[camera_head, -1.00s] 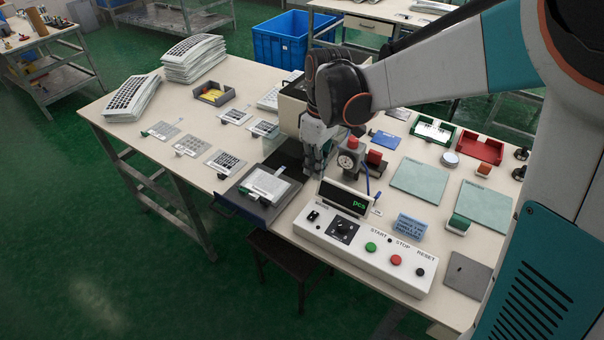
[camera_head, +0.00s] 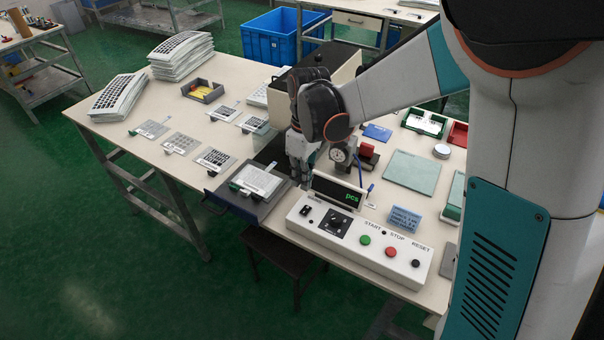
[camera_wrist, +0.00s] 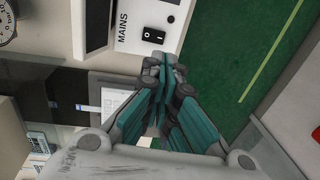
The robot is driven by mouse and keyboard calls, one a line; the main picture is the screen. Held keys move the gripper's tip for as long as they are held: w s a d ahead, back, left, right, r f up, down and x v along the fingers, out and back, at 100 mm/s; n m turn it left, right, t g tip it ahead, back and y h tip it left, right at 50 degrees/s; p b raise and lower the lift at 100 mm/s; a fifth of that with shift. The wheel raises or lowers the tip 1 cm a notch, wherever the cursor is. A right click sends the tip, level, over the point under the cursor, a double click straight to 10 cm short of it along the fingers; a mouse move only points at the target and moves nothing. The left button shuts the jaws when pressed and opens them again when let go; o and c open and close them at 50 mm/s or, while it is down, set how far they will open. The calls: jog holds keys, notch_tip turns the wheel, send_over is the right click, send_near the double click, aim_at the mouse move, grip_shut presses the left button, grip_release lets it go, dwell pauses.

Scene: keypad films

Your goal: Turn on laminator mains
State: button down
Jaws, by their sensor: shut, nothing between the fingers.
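The white control box (camera_head: 372,250) lies at the front edge of the table, with a black dial and green, red and black buttons. Its small black rocker switch (camera_head: 306,211) is at the left end. In the wrist view the rocker switch (camera_wrist: 153,36) sits beside the printed MAINS label (camera_wrist: 122,19). My gripper (camera_head: 303,184) points down just behind the box's left end, beside the pcs display (camera_head: 338,191). In the wrist view my gripper (camera_wrist: 163,68) is shut and empty, its tips near the switch but seemingly apart from it. Which way the rocker is set is unclear.
A dark tray unit (camera_head: 238,202) with a keypad sheet stands left of my gripper. A dial gauge (camera_head: 339,156) and a red-topped block are behind the display. Open floor lies in front.

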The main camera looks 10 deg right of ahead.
aim_at(299, 213)
jog(key=f+b, duration=0.1)
jog(key=f, duration=0.2)
jog(key=f+b, duration=0.1)
jog(key=f, duration=0.2)
jog(key=f+b, duration=0.1)
jog(key=f, duration=0.1)
jog(key=shift+s+a+f, duration=0.3)
jog(key=shift+s+f, duration=0.1)
jog(key=shift+s+a+f+t+b, duration=0.2)
jog(key=shift+f+t+b, duration=0.1)
jog(key=shift+f+t, duration=0.1)
jog(key=shift+d+r, duration=0.1)
jog(key=shift+w, duration=0.1)
jog(key=shift+w+d+r, duration=0.2)
jog(key=shift+w+d, duration=0.3)
jog(key=shift+w, duration=0.1)
